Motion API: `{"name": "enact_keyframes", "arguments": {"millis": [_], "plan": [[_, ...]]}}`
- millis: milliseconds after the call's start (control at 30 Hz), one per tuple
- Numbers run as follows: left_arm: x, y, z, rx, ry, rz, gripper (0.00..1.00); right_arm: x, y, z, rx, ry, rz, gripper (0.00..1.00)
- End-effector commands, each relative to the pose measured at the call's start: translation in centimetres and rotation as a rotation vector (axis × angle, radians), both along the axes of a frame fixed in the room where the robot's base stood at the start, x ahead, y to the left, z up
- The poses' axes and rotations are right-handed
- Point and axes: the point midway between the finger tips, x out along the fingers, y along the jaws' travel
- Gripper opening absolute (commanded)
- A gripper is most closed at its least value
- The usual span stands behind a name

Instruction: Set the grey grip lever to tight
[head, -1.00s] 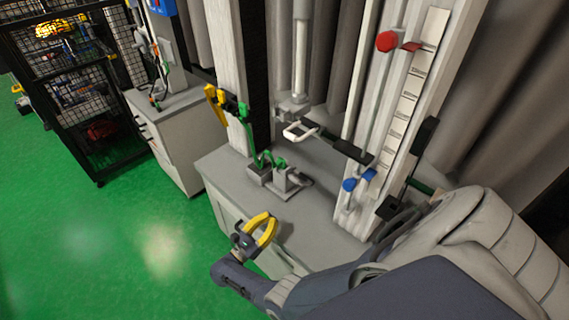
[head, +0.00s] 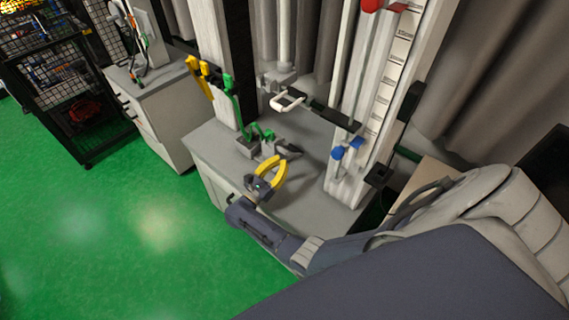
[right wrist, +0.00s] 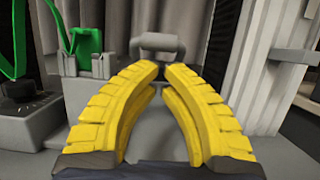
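The grey grip lever (head: 290,152) sticks out to the right of a small grey block fixture (head: 268,150) on the bench top. In the right wrist view, a grey handle with a crossbar (right wrist: 158,42) stands straight ahead, just beyond my fingertips; I take it to be this lever. My right gripper (head: 279,160) has yellow ribbed fingers and is at the near side of the fixture. In the right wrist view its fingertips (right wrist: 162,68) are a little apart with nothing between them. No contact with the handle is clear. My left gripper is not in view.
A white tower (head: 345,185) with a scale and a blue knob (head: 338,153) rises to the right. A pale loop handle (head: 287,101) hangs above the fixture. Green clips (right wrist: 88,45) and cables stand left of my right gripper. A dark column (head: 234,60) is behind.

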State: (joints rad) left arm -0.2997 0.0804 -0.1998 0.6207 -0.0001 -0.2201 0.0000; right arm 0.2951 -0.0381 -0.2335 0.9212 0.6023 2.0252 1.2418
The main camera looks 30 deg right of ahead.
Motion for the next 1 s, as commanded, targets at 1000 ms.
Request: {"name": "enact_keyframes", "arguments": {"millis": [1000], "plan": [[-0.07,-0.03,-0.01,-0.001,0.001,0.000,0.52,0.24,0.01,1.08,0.066,0.017,0.005,0.00]]}}
